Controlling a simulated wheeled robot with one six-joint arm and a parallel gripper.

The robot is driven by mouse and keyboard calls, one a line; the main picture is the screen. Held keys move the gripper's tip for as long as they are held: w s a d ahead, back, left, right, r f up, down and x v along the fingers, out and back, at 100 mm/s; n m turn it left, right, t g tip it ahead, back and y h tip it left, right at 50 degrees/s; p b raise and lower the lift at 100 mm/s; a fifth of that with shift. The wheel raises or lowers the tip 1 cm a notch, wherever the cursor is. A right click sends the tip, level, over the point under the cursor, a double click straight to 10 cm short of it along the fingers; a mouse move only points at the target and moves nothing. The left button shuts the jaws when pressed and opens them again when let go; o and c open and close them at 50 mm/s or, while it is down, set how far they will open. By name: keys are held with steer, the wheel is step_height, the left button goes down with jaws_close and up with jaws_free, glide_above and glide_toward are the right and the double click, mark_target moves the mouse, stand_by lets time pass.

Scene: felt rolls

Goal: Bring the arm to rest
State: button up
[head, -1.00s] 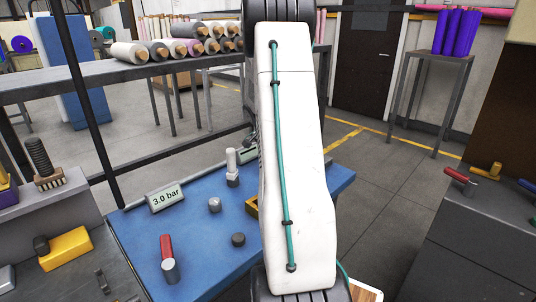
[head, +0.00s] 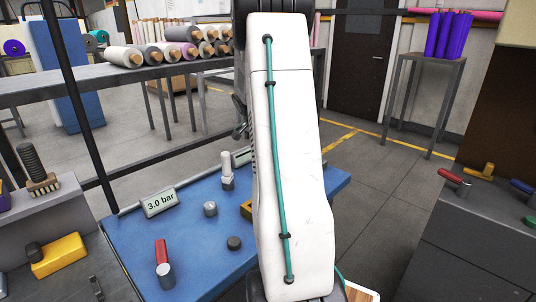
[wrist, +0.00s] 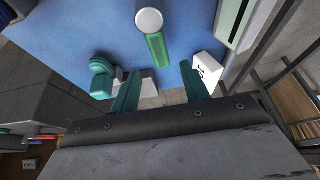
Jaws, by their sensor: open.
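My gripper (wrist: 162,88) shows in the wrist view with its two teal fingers apart and nothing between them. Beyond the fingers is a blue tabletop (wrist: 65,30), with a green-handled piece with a round grey end (wrist: 149,20), a green knob (wrist: 102,78) and a white block with dark marks (wrist: 207,70). The fingers look clear of these, though the gap is hard to judge. In the head view my white arm link with a teal cable stands upright across the middle. It hides part of the blue table (head: 205,245), and the gripper is not visible there.
A gauge reading 3.0 bar (head: 160,203), a red-handled tool (head: 163,262) and small knobs (head: 210,209) are on the blue table. Grey benches flank it, the right one (head: 470,225) holding tools. A rack of felt rolls (head: 180,50) stands behind. Floor (head: 380,195) is open between.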

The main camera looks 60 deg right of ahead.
steer(key=shift+v, duration=1.2)
